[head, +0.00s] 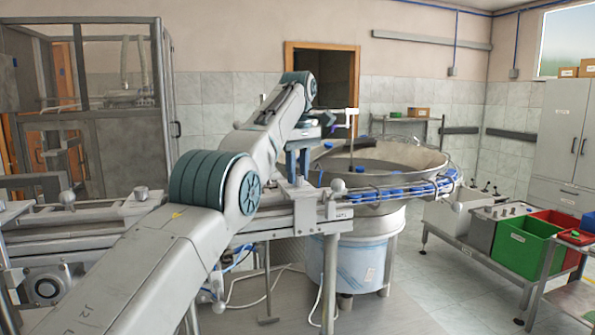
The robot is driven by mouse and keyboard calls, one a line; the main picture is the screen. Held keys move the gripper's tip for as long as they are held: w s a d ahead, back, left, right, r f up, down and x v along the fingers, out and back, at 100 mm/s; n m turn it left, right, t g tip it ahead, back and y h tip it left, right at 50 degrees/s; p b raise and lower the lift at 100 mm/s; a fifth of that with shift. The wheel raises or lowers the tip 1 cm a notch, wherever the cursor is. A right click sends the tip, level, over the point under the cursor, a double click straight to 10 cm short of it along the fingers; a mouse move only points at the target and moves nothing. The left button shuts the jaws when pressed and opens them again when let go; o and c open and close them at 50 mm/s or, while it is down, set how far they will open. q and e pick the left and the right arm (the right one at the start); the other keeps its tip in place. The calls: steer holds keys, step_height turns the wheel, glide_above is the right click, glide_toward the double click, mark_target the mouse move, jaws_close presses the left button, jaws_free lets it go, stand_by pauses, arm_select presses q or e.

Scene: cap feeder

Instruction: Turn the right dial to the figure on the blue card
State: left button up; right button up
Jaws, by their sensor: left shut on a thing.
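My left arm reaches in from the lower left to the middle of the view. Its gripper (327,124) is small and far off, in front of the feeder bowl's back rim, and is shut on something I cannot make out. The right dial and the blue card cannot be made out; my arm covers part of the machine. My right gripper is not in view.
The round metal feeder bowl (405,157) stands in the middle with blue caps in its track (420,188). On the right, a low bench holds a grey control box (484,232), a green bin (522,246) and a red bin (560,222).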

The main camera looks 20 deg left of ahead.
mark_target(298, 175)
arm_select(q)
steer(key=m, duration=0.6)
steer(key=shift+f+m, duration=0.2)
steer(key=shift+m, duration=0.1)
steer(key=m, duration=0.5)
steer(key=shift+m, duration=0.4)
steer(key=o, duration=1)
steer(key=shift+r, duration=0.1)
steer(key=shift+r, duration=0.15)
steer(key=shift+r+p, duration=0.55)
steer(key=shift+p, duration=0.1)
step_height(298, 175, up, 9)
steer(key=p, duration=0.9)
steer(key=shift+r+p, duration=0.2)
steer(key=shift+p, duration=0.2)
